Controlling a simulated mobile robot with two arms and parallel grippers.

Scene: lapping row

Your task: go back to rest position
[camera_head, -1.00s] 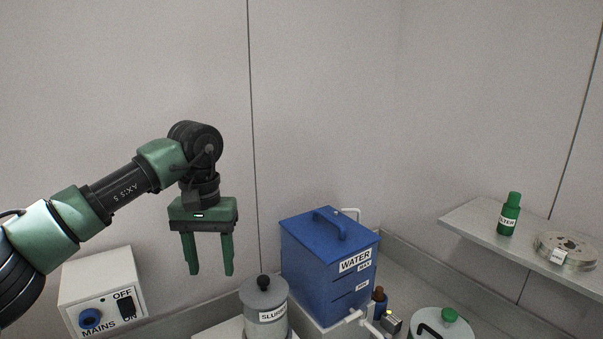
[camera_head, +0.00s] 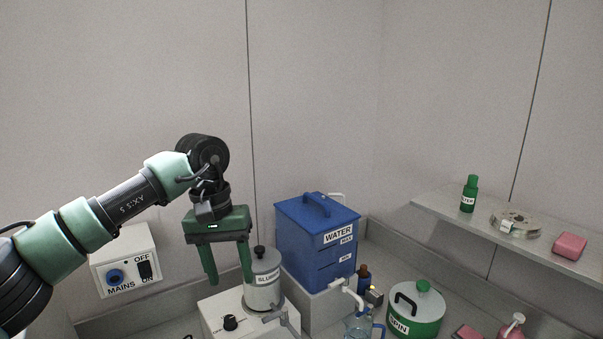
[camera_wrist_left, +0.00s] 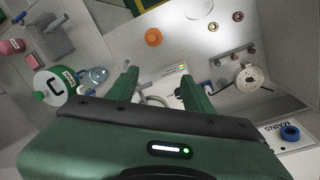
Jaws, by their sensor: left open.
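My left gripper (camera_head: 228,278) is open and empty, with its two green fingers pointing down. In the head view it hangs in front of the wall, just left of the slurry pot (camera_head: 264,280), and its right finger comes close to the pot in the picture. In the left wrist view its fingers (camera_wrist_left: 158,92) are spread apart with nothing between them. My right gripper is not in view.
A mains switch box (camera_head: 125,262) is on the wall at left.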

